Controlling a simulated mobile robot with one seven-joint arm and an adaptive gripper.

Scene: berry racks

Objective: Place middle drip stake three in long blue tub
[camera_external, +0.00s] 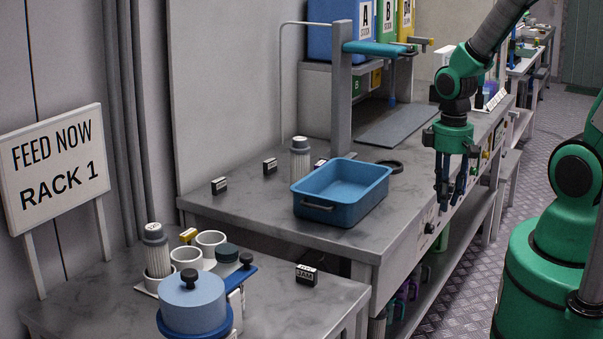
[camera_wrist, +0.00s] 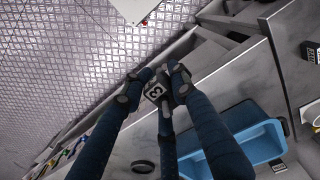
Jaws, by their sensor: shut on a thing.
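The long blue tub (camera_external: 306,210) stands on the grey bench, left of my gripper, and looks empty. It also shows at the lower right of the wrist view (camera_wrist: 272,142). My gripper (camera_external: 446,205) hangs fingers-down over the bench's front edge, to the right of the tub and clear of it. In the wrist view my gripper (camera_wrist: 156,84) is shut on drip stake three (camera_wrist: 155,91), whose dark head bears a light label with a 3. The stake's lower part is hidden or hard to make out between the dark fingers.
A ribbed white bottle (camera_external: 300,160) and small black labelled blocks (camera_external: 270,166) stand behind and left of the tub. A grey post (camera_external: 341,95) with a blue arm rises behind. Small fittings line the bench's front edge.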

